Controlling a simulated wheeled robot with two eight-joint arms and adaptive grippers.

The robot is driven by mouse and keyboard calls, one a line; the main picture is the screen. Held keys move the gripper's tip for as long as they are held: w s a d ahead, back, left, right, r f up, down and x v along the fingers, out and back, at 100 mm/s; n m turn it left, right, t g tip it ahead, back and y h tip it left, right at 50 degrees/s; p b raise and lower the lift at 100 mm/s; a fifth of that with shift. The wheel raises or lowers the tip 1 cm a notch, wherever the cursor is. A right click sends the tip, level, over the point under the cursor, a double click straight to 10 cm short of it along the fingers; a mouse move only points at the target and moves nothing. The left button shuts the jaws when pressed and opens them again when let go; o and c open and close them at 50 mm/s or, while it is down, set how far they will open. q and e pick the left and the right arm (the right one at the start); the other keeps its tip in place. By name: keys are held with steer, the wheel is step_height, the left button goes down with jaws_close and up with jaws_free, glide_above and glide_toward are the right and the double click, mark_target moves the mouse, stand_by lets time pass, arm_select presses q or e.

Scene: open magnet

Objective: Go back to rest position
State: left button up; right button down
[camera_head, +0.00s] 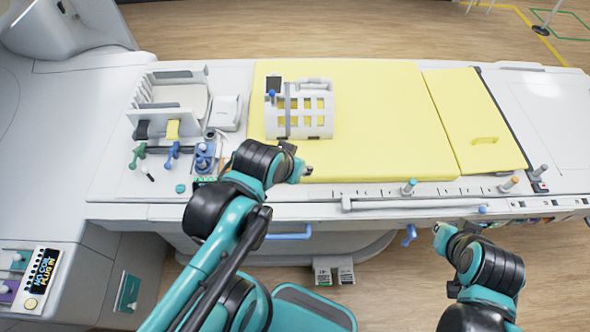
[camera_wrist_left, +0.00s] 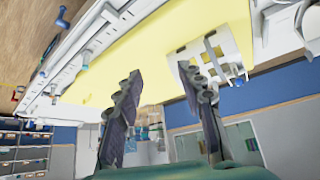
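My left gripper (camera_head: 298,163) is over the front edge of the bed, near the yellow mat's front edge. In the left wrist view its two fingers (camera_wrist_left: 160,85) are spread apart with nothing between them. My right gripper (camera_head: 441,233) is at the lower right, in front of the bed and over the floor side; it is small there, and its fingers cannot be made out. A white cage-like coil (camera_head: 312,126) with slotted openings stands on the yellow mat (camera_head: 375,120), beyond my left gripper. It also shows in the left wrist view (camera_wrist_left: 222,48).
A white rack (camera_head: 170,92), blue and green clamp-like tools (camera_head: 172,152) and a small white box (camera_head: 226,112) stand at the bed's left. Pegs (camera_head: 408,187) and a long rail (camera_head: 412,203) line the front edge. Blue handles (camera_head: 290,233) stick out below. The mat's middle is clear.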

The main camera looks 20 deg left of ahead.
arm_select(q)
steer(key=shift+s+d+f, duration=0.15)
steer(key=shift+s+f, duration=0.35)
steer(key=shift+f, duration=0.05)
step_height(320, 180, down, 17)
steer(key=b, duration=1.6)
steer(key=shift+r+b, duration=0.15)
steer(key=shift+b, duration=0.2)
steer(key=shift+c, duration=0.6)
